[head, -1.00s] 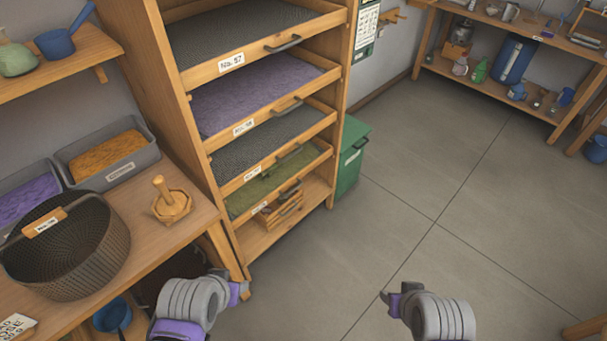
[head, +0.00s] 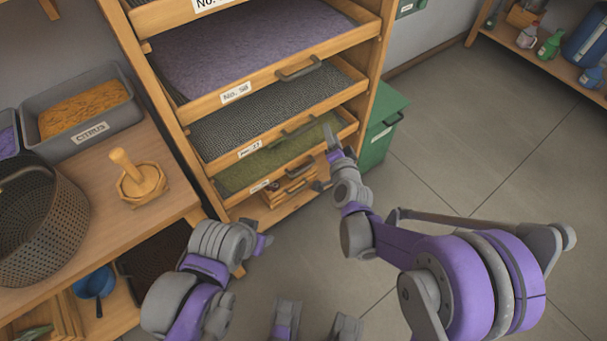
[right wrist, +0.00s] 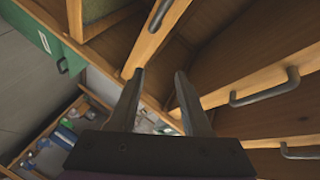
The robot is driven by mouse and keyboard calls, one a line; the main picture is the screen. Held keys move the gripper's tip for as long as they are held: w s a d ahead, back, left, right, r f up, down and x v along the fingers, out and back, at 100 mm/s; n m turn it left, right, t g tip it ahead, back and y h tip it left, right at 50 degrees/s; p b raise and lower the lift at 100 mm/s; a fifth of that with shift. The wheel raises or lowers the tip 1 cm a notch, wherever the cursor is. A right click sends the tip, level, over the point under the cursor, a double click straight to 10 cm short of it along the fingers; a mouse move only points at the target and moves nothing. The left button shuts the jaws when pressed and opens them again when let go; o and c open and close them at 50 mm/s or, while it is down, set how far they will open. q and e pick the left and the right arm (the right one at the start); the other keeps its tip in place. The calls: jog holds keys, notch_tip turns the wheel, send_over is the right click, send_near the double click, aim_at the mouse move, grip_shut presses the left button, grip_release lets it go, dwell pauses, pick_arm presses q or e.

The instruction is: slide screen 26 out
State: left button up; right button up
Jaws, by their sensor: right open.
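A wooden rack holds a stack of framed screens with front handles and number labels. In the head view, one label reads No. 58, on a screen with purple material (head: 250,40). Below it are a grey mesh screen (head: 275,110) and a screen with green material (head: 270,160); their labels are too small to read surely, so I cannot tell which is screen 26. My right gripper (head: 327,160) is open at the right front of the lower screens. The right wrist view shows its two fingers (right wrist: 160,78) apart near wooden rails, with dark handles (right wrist: 264,90) to the right. My left gripper (head: 262,244) is low, left of centre, its jaw unclear.
A green bin (head: 382,130) stands right beside the rack. On the left, a bench carries a dark basket (head: 40,220), a citrus tray (head: 125,118) and a wooden press (head: 140,182). A shelf with bottles stands at the back right. The floor in front is open.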

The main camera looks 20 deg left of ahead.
jog(key=w+a+f+m+t+b, duration=0.1)
jog(key=a+f+m+t+b, duration=0.35)
jog(key=f, duration=0.85)
jog(key=m+h+b, duration=0.3)
jog(key=m+h, duration=0.1)
jog(key=m, duration=0.3)
send_near(303, 169)
jog(key=shift+t, duration=0.25)
jog(key=w, duration=0.6)
jog(key=w+a, duration=0.1)
jog(key=w, duration=0.3)
jog(key=shift+r, duration=0.1)
pick_arm(q)
notch_tip(303, 169, down, 10)
jog(key=shift+w+f, duration=0.15)
jog(key=shift+w, duration=0.2)
pick_arm(e)
grip_shut()
